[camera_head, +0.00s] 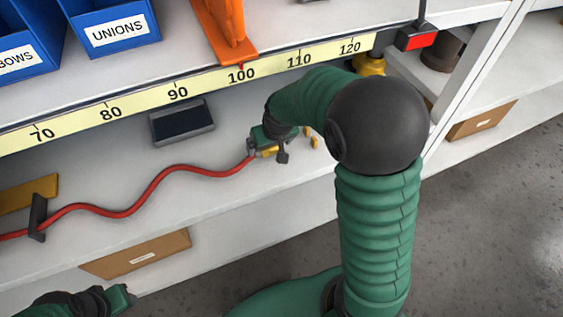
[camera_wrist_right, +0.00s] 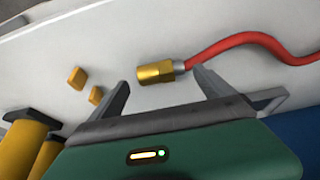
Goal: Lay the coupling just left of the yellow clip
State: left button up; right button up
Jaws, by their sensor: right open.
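The brass coupling (camera_wrist_right: 156,72) is on the end of a red hose (camera_wrist_right: 235,42). It lies on the pale shelf, seen between my right fingertips in the wrist view. My right gripper (camera_wrist_right: 162,79) is open, with a gap beside the coupling's left end. In the head view my right gripper (camera_head: 268,148) is low over the shelf and partly covers the coupling. Two small yellow pieces, which look like the yellow clip (camera_wrist_right: 76,78), stand apart from the coupling, to its right in the head view (camera_head: 313,142). My left gripper (camera_head: 112,299) is at the bottom left, its jaws unclear.
A black holder (camera_head: 37,217) stands around the hose beside a yellow block (camera_head: 28,194). A dark tray (camera_head: 182,122) sits behind the hose. A yellow scale strip (camera_head: 178,93) edges the upper shelf, with blue bins (camera_head: 112,30) and an orange bracket (camera_head: 226,32) above.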

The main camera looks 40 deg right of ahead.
jog(key=v, duration=0.3)
jog(key=shift+s+r+p, duration=0.1)
jog(key=shift+s+p, duration=0.05)
jog(key=shift+p, duration=0.2)
jog(key=s+a+p, duration=0.2)
jog(key=s, duration=0.8)
pick_arm(q)
jog(key=v, duration=0.3)
jog(key=shift+w+r, duration=0.15)
jog(key=shift+w, duration=0.15)
pick_arm(e)
jog(key=s+a+f+n+g+y, duration=0.1)
jog(key=s+a+f+n, duration=0.1)
jog(key=a, duration=0.7)
jog(key=shift+s+f+n+g, duration=0.4)
jog(key=shift+s+f, duration=0.25)
jog(key=shift+s, duration=0.15)
jog(key=shift+c, duration=0.4)
